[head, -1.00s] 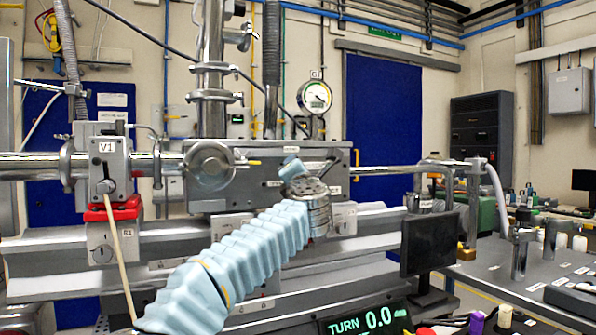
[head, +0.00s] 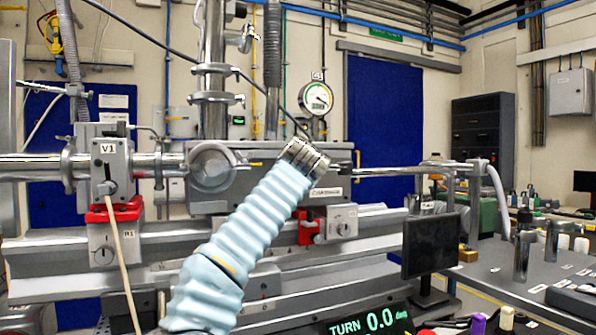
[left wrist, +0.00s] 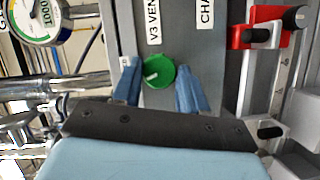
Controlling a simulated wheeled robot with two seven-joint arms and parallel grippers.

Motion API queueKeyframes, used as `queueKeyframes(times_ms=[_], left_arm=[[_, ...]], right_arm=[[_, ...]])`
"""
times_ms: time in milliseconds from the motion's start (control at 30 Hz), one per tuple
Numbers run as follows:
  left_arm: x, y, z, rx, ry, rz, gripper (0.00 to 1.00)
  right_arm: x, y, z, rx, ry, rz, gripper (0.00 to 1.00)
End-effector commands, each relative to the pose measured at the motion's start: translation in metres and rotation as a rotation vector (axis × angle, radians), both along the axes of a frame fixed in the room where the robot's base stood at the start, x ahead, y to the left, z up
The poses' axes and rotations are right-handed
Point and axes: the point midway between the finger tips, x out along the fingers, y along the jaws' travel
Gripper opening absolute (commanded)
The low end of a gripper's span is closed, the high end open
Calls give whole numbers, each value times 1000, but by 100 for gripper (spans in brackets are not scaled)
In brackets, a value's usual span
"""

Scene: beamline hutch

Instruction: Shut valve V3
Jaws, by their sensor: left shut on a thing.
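The V3 knob (left wrist: 159,72) is a round green valve knob with a short white mark, on a grey panel under a label reading "V3 VEN", cut off by the frame edge. My left gripper (left wrist: 157,67) is shut on this knob, one blue finger on each side of it. In the head view my left wrist and its metal collar stand in front of the grey chamber box (head: 265,190), hiding the fingers and the knob. My right gripper is in neither view.
A round gauge (head: 316,98) stands above the box. A red clamp (head: 308,228) sits below it, and valve V1 (head: 108,165) is at the left. A dark monitor (head: 430,245) stands at the right. A display (head: 368,321) reads TURN 0.0 deg.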

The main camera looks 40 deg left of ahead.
Motion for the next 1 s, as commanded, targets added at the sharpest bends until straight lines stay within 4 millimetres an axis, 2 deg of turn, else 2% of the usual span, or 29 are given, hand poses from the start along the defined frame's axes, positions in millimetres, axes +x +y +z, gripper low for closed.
queueKeyframes(times_ms=[400,1000], left_arm=[[3,-6,9,140,224,-7,12],[0,-2,3,170,317,-4,12]], right_arm=[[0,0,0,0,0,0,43],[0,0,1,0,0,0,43]])
